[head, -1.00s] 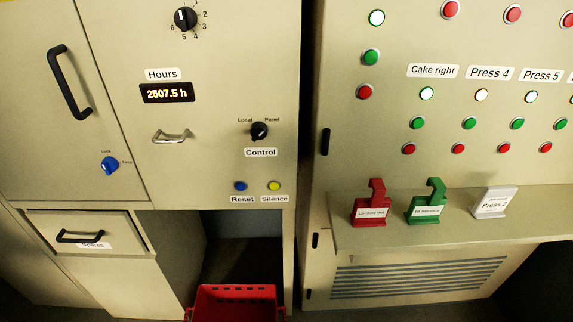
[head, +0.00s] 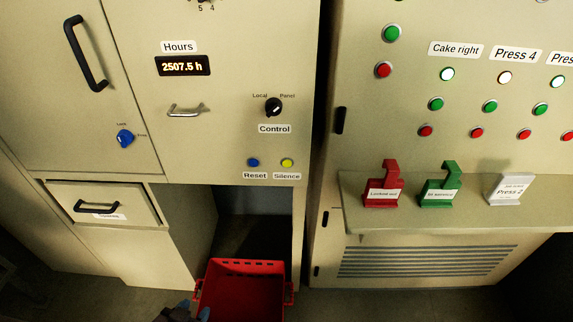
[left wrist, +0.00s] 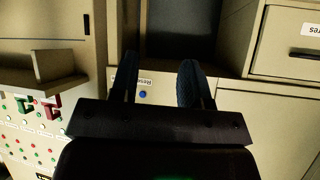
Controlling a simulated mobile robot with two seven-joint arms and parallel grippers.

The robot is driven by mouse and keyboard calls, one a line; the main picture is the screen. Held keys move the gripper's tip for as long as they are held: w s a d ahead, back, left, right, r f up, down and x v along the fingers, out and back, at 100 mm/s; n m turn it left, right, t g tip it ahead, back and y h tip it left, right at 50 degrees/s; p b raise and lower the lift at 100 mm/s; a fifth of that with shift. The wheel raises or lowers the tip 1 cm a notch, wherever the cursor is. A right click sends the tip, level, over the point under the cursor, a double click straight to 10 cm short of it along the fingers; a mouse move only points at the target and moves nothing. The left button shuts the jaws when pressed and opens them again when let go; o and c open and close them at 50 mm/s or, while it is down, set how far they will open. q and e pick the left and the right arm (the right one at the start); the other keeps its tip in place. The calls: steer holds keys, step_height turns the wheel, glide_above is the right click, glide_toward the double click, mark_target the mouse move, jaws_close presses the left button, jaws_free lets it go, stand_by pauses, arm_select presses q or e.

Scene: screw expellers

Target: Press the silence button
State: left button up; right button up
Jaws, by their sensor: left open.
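The yellow silence button (head: 287,163) sits on the beige cabinet panel, above its "Silence" label (head: 287,176). The blue reset button (head: 253,162) is just left of it. My left gripper (head: 194,308) shows only at the bottom edge of the head view, below and left of the buttons, apart from the panel. In the upside-down left wrist view, its two dark fingers (left wrist: 158,64) are spread with nothing held, and the reset button (left wrist: 142,94) shows between them. The silence button cannot be seen there. My right gripper is out of view.
A red crate (head: 285,298) stands on the floor under the panel, by my left gripper. The control knob (head: 273,106) is above the buttons. A shelf (head: 400,222) with red, green and white tags juts out at right.

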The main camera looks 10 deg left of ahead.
arm_select(q)
jaws_close()
stand_by(1.8)
